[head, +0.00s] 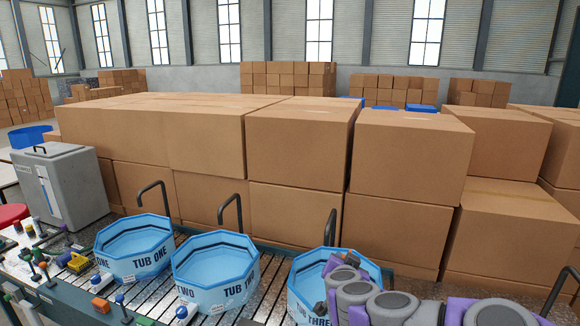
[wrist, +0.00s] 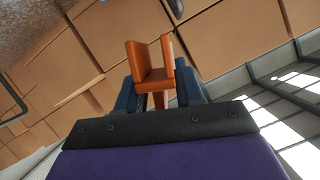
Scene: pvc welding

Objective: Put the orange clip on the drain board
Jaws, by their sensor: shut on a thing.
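The orange clip (wrist: 152,65) is between the two blue fingers of my gripper (wrist: 158,90) in the wrist view, and the fingers are shut on it. Its forked end points away from the gripper. In the head view my purple and grey arm reaches in from the lower right, with its far end over the tub marked THREE; the fingers and the held clip cannot be made out there. A slatted metal surface (head: 262,296), which looks like the drain board, runs under the tubs.
Three blue tubs marked ONE (head: 141,250), TWO (head: 216,273) and THREE (head: 305,302) stand in a row with dark curved pipes behind. Large cardboard boxes (head: 300,145) wall off the back.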

